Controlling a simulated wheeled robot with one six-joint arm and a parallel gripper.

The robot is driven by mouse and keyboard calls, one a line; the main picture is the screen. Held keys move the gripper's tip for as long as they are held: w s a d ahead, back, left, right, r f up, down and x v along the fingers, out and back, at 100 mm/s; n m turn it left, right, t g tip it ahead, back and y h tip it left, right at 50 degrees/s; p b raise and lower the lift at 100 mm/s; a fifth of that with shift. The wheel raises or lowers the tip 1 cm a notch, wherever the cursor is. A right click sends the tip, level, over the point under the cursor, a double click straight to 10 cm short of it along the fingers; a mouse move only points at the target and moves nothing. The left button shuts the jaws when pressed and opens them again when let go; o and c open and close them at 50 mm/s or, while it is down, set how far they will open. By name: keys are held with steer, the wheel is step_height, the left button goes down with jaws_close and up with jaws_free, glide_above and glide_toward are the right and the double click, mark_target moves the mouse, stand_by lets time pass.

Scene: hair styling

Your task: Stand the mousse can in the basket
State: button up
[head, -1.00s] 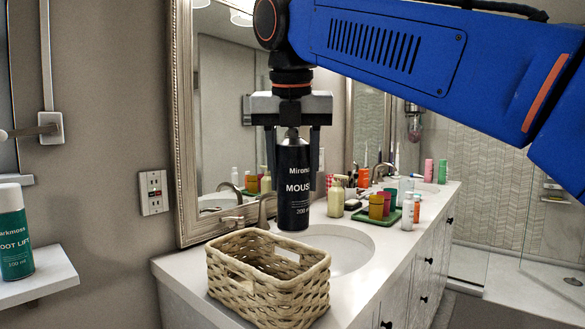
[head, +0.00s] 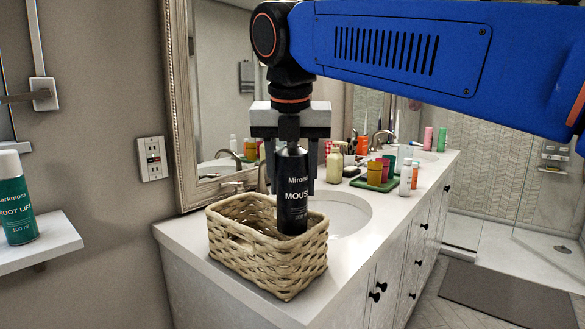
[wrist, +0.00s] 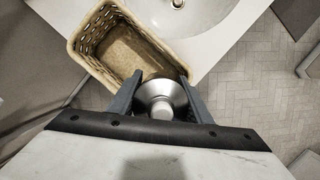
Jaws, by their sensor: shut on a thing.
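The black mousse can (head: 293,205) is upright in my gripper (head: 291,186), with white lettering facing the head camera. My gripper is shut on its upper part. The woven, cream-coloured basket (head: 262,262) stands on the counter below. In the head view the can's lower end overlaps the basket's opening towards its right side, and its base shows above the near rim. In the wrist view the can's silver top (wrist: 162,98) sits between the fingers, over the near end of the basket (wrist: 88,38). The visible basket floor is empty. I cannot tell how high the base is.
A sink (head: 345,214) lies right behind the basket on the white counter (head: 180,233). A green tray (head: 372,184) with cups, and several bottles, stand farther back. A green bottle (head: 17,205) stands on a shelf at left. The mirror (head: 215,110) rises behind.

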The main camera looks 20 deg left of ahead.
steer(key=shift+f, duration=4.25)
steer(key=shift+f, duration=0.15)
steer(key=o, duration=1.4)
steer(key=shift+c, duration=0.2)
steer(key=shift+r, duration=5.05)
